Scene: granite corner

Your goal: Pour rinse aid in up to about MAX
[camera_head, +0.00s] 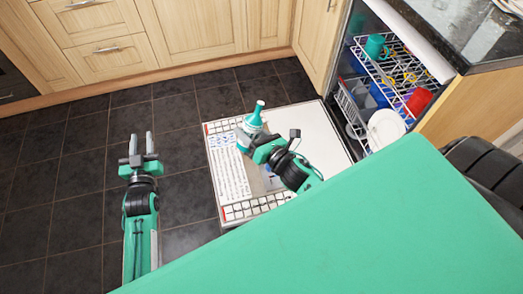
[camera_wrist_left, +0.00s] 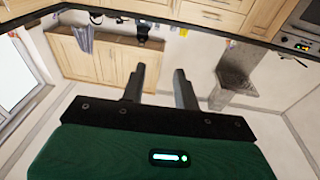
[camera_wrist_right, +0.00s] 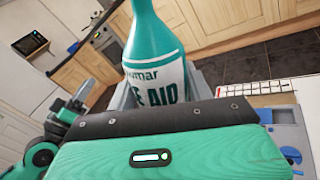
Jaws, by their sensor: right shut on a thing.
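A teal and white rinse aid bottle (camera_head: 253,121) is held over the open dishwasher door (camera_head: 322,124), its narrow nozzle upward and roughly upright. My right gripper (camera_head: 252,137) is shut on the bottle; in the right wrist view the bottle (camera_wrist_right: 157,60) stands between its fingers, with "AID" on its label. Blue and grey parts, apparently the dispenser (camera_wrist_right: 288,140), show at the lower right of that view; in the head view my right arm mostly covers that area. The MAX mark is not readable. My left gripper (camera_head: 142,142) is open and empty over the floor, left of the door.
The dishwasher racks (camera_head: 385,72) hold a teal mug (camera_head: 376,46), a red cup (camera_head: 419,101) and a white plate (camera_head: 386,128). Wooden cabinets (camera_head: 190,35) line the back. Dark tiled floor (camera_head: 80,170) is clear to the left. A granite worktop (camera_head: 470,40) is at the upper right.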

